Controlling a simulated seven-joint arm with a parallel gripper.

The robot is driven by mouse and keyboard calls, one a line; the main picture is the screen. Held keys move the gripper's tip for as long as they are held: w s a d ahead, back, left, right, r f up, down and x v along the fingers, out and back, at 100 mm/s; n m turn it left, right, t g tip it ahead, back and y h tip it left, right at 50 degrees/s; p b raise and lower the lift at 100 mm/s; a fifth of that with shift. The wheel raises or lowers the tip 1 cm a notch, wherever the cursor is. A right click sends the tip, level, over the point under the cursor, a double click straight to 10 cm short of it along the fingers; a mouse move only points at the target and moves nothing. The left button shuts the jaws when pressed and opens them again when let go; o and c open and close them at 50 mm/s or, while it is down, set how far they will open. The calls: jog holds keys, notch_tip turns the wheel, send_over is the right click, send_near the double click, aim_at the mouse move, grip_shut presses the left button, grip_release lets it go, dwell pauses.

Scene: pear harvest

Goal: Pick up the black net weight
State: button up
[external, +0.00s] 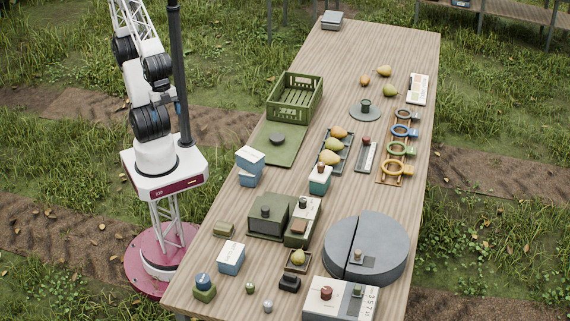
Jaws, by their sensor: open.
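A small dark, rounded weight (277,138) lies on a flat green mat or net (268,156) in front of the green crate, left of the table's middle. It looks like the black net weight. A second black object (289,284), blocky with a raised top, stands near the table's front; I cannot tell its exact kind. Both are apart from my arm, which rises at the left beside the table and leaves the picture at the top. My gripper is out of the picture.
A green slatted crate (295,97) stands behind the mat. Blue-and-white boxes (250,166), a pear tray (347,154), a green box (267,222) and a large grey disc (390,240) crowd the wooden table (370,45). Its far part is mostly clear.

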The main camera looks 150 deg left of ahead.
dwell(0.3)
jog(key=n+g+y, duration=0.1)
jog(key=n, duration=0.7)
send_over(289, 275)
jog(key=f, duration=1.6)
jog(key=s+f, duration=0.1)
jog(key=f, duration=0.7)
jog(key=shift+d+f, duration=0.25)
jog(key=shift+d, duration=0.05)
jog(key=shift+w+a+f, duration=0.1)
jog(key=shift+w+f, duration=0.2)
jog(key=shift+f, duration=0.1)
